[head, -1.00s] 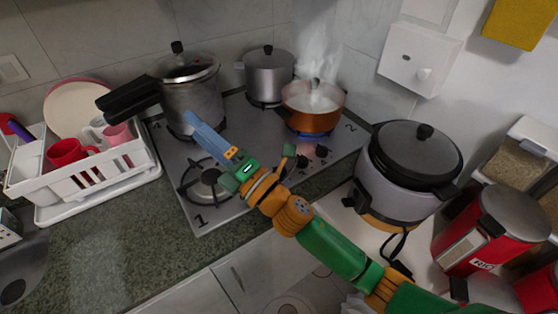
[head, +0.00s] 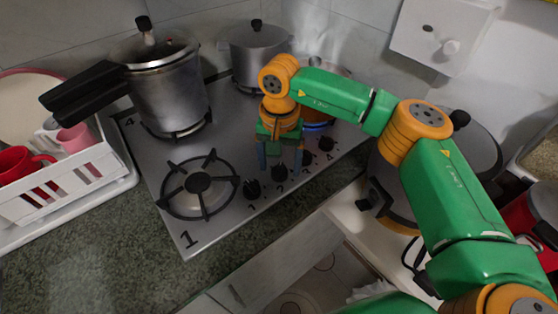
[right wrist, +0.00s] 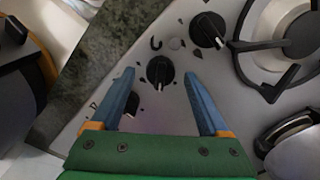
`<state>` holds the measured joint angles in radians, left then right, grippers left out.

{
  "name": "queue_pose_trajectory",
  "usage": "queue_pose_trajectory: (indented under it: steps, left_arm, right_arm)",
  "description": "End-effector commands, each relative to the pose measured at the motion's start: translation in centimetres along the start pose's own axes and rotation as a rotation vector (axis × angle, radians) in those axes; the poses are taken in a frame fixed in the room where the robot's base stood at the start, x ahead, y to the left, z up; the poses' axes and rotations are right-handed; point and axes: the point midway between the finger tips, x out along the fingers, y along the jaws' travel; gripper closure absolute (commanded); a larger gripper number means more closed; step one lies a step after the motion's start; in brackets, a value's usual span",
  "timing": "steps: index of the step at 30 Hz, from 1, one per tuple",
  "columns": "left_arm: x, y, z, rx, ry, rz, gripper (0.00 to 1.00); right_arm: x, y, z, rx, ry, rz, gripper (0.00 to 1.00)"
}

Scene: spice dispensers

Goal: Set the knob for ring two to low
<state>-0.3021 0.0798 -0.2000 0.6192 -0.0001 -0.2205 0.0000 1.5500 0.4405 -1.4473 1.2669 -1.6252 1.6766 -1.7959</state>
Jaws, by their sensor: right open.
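The stove (head: 222,222) has a row of black knobs on its front right side. My right gripper (head: 280,166) points down over this row with its blue fingers apart. In the right wrist view one black knob (right wrist: 160,70) sits between the open fingertips, with a gap on each side. Other knobs sit on either side of it, one toward the upper right (right wrist: 208,30) and one partly behind the left finger (right wrist: 131,104). The number at the middle knob is too unclear to read.
A pressure cooker (head: 167,88) and a grey pot (head: 254,55) stand on the rear burners. The front left burner (head: 199,186) is bare. A dish rack (head: 70,178) is at the left. A rice cooker (head: 478,140) stands at the right, partly behind my arm.

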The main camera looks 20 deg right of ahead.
Motion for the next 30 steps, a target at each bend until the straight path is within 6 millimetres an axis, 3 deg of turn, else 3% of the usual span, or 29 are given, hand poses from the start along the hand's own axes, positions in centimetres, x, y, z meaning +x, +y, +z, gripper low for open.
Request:
queue_pose_trajectory:
  steps: [8,17,30]
  left_arm:
    - [-0.09,-0.01,-0.09,0.000,0.002,0.000,0.50]
    - [-0.08,-0.02,-0.15,0.000,0.003,0.000,0.50]
    - [0.47,-0.02,-0.17,0.000,0.004,0.000,0.50]
  right_arm:
    - [0.58,-0.06,0.04,-0.001,0.000,-0.002,0.21]
    - [0.55,-0.07,0.05,0.000,0.000,-0.003,1.00]
    - [0.67,-0.07,0.05,0.104,0.000,-0.003,1.00]
